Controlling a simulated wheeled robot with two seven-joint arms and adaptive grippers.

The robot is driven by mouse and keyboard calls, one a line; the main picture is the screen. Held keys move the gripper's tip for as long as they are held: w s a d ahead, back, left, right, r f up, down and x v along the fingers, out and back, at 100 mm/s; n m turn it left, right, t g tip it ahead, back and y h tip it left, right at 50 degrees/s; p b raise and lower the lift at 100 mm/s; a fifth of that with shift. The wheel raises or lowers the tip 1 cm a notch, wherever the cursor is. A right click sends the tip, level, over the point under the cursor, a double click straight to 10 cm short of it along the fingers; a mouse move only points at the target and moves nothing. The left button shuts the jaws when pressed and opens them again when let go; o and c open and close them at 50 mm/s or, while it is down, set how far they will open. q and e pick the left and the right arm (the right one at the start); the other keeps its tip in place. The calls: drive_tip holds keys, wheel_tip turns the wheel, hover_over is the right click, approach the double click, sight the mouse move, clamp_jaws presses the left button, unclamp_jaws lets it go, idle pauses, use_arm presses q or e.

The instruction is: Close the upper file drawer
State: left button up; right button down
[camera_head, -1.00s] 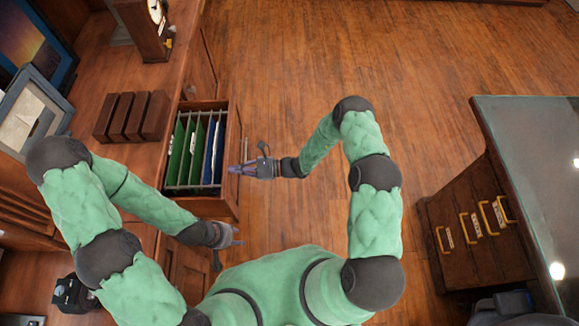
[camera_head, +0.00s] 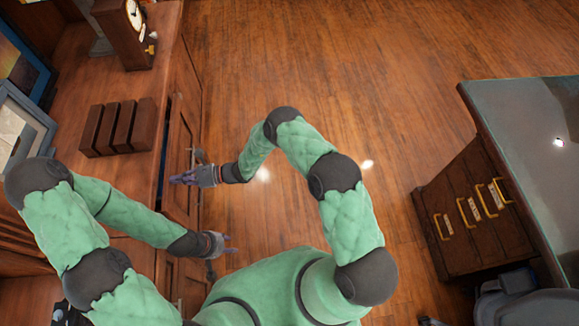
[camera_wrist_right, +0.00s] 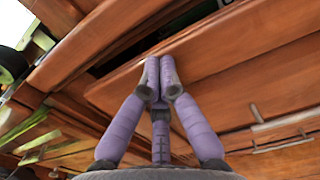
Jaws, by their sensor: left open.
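The upper file drawer (camera_head: 178,145) is in the wooden cabinet at the left in the head view. My right gripper (camera_head: 174,179) is at the drawer front. In the right wrist view its purple fingers (camera_wrist_right: 160,72) are together, with nothing seen between them, and their tips meet the wooden drawer front (camera_wrist_right: 112,92). My left gripper (camera_head: 228,244) is open and empty, nearer my body and apart from the drawer.
A dark brown row of blocks (camera_head: 118,127), a clock (camera_head: 126,32) and picture frames stand on the cabinet top (camera_head: 85,75). A desk with drawers (camera_head: 475,215) stands at the right. The wooden floor (camera_head: 330,60) between is clear.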

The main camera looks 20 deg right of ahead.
drive_tip(key=b+x, duration=0.1)
drive_tip(key=x, duration=0.3)
drive_tip(key=shift+a, duration=0.25)
use_arm(q)
drive_tip(key=shift+d+f, duration=0.15)
drive_tip(key=shift+f, duration=0.45)
use_arm(e)
drive_tip(key=shift+w+a, duration=0.15)
drive_tip(key=shift+r, duration=0.15)
drive_tip(key=v, duration=0.5)
use_arm(q)
drive_tip(key=shift+s+r+p, duration=0.4)
drive_tip(key=shift+r+p, duration=0.35)
drive_tip(key=shift+s+r+p, duration=0.4)
drive_tip(key=shift+r+p, duration=0.35)
use_arm(e)
approach(165, 180)
drive_tip(key=shift+s+d+f, duration=0.1)
drive_tip(key=shift+d+f, duration=0.2)
drive_tip(key=shift+d, duration=0.55)
drive_tip(key=shift+s+d+f, duration=0.1)
drive_tip(key=shift+d+f, duration=0.2)
drive_tip(key=shift+d, duration=0.5)
